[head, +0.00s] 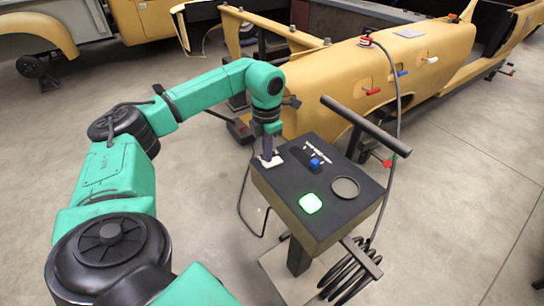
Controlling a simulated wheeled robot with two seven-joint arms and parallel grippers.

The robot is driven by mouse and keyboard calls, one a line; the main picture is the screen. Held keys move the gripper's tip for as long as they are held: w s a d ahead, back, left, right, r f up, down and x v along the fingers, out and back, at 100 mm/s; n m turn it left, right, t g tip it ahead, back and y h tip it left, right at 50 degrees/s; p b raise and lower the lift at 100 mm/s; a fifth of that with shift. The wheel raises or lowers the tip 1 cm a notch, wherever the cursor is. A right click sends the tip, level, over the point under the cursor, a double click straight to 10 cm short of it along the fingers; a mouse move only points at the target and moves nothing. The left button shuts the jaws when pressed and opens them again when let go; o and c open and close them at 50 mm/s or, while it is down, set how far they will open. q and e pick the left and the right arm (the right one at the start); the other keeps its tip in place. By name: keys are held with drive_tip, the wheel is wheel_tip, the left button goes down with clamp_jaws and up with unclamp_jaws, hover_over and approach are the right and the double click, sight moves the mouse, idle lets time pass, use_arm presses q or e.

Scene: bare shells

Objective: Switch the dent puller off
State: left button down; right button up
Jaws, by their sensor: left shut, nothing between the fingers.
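The dent puller (288,222) is a dark-topped box on a stand, right of the middle in the head view. A blue knob (315,163) and a round grey ring (345,188) are also on the top. A small pale switch plate (264,165) sits at the top's far left corner. My left gripper (268,154) is shut and empty, pointing down at this plate. Its tips hide part of the plate, and I cannot tell whether they touch it. My right gripper is not in view.
A dark handle bar (366,125) rises above the box's far right side. A cable (398,95) runs from it to the yellow car shell (345,75) behind. A coiled cable (348,272) hangs at the near side.

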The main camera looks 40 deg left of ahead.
use_arm(q)
drive_tip(key=shift+f+b, duration=0.5)
drive_tip(key=shift+f, duration=0.35)
idle(0.3)
wheel_tip(320, 180, up, 7)
drive_tip(key=p, duration=0.6)
drive_tip(key=shift+r, duration=0.1)
idle(0.3)
